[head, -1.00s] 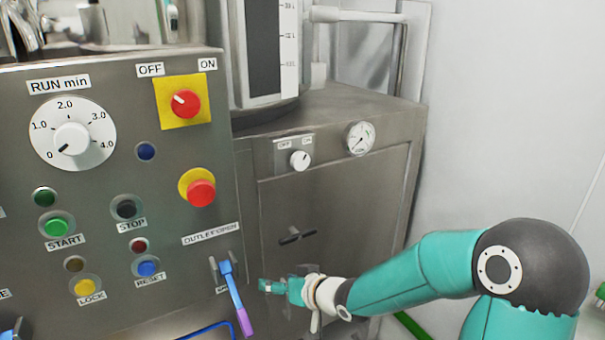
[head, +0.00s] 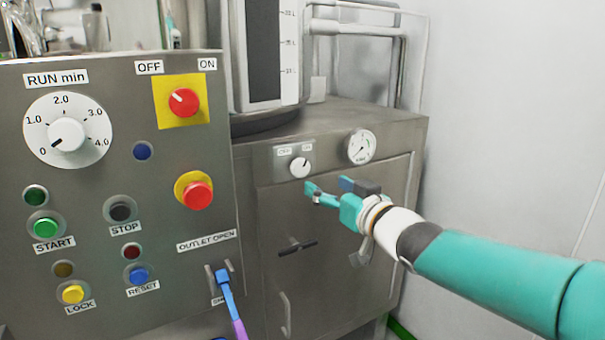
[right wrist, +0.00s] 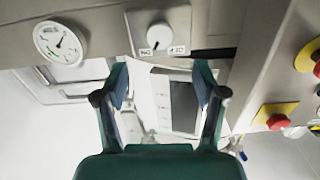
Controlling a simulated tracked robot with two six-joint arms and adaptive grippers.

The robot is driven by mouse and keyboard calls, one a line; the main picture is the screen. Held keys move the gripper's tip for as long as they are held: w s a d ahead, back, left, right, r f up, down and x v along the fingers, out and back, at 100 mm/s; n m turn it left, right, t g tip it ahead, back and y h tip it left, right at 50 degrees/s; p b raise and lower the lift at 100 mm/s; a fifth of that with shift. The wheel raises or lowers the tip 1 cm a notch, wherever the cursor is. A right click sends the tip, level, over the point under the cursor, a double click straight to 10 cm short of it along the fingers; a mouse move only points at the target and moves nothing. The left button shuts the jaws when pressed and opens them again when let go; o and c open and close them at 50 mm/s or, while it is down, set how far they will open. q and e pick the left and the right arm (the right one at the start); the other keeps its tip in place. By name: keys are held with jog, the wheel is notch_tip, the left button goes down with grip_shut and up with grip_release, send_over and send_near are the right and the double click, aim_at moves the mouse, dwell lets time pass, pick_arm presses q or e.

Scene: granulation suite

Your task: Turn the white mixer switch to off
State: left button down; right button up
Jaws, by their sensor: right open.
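The white mixer switch (head: 300,167) is a small round knob on a plate with OFF at its left and ON at its right, on the steel cabinet front. Its dark mark appears to point up and right, toward ON. The right wrist view shows the knob (right wrist: 159,36) upside down, above and between my fingertips. My right gripper (head: 329,187) is open and empty, just below and to the right of the knob in the head view, and apart from it. It also shows in the right wrist view (right wrist: 160,76). My left gripper is out of view.
A round gauge (head: 360,146) sits right of the switch. A control panel (head: 130,225) with a red switch on yellow (head: 183,103) and a red stop button (head: 198,195) stands at left.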

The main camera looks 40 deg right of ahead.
aim_at(302, 170)
jog(key=x, duration=1)
jog(key=shift+w+d, duration=0.1)
jog(key=shift+w, duration=0.15)
jog(key=c, duration=1.1)
jog(key=shift+c, duration=0.2)
